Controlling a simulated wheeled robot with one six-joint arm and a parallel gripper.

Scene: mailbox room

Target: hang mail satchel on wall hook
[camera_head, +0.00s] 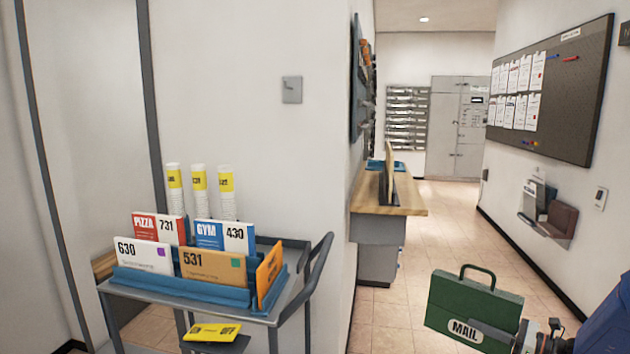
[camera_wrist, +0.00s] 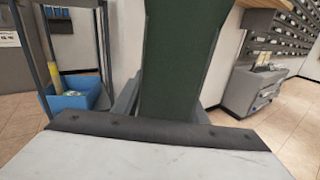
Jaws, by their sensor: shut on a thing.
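The mail satchel (camera_head: 472,302) is a dark green case with a top handle and a white "MAIL" label. It is at the lower right of the head view, upright and slightly tilted, held above the floor. My gripper (camera_head: 497,336) is shut on its lower right side; a grey finger lies across its face. In the wrist view the green satchel (camera_wrist: 180,55) fills the upper middle, between grey finger parts. I cannot make out a wall hook for certain. A small grey plate (camera_head: 292,90) is on the white wall, and its kind is unclear.
A grey cart (camera_head: 230,314) with a blue mail tray (camera_head: 150,282) stands at the left, against the wall. A wooden counter (camera_head: 412,207) juts out mid-view. A pinboard (camera_head: 565,95) and wall holder (camera_head: 548,228) are on the right wall. The tiled aisle between is clear.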

